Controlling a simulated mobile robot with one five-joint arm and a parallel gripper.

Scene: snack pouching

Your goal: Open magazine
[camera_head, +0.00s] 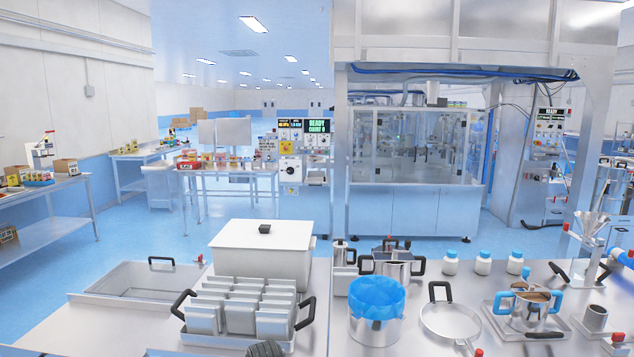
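No part is plainly marked as the magazine, so I cannot tell which one it is. A rack of upright, pale flat packs (240,309) with black side handles stands on the near left bench. Behind it is a white box (262,258), its lid (264,234) on and a dark knob on top. In the background a glass-walled machine (415,150) stands with its panels apparently closed. My gripper is not recognisable in this view. A dark ribbed shape at the bottom edge is cut off, and I cannot tell what it is.
An empty metal tray (140,279) lies left of the box. On the right bench stand a pot with a blue liner (377,296), a sieve pan (450,322), a blue-handled pot (527,308) and several white bottles (483,263). The blue floor beyond is open.

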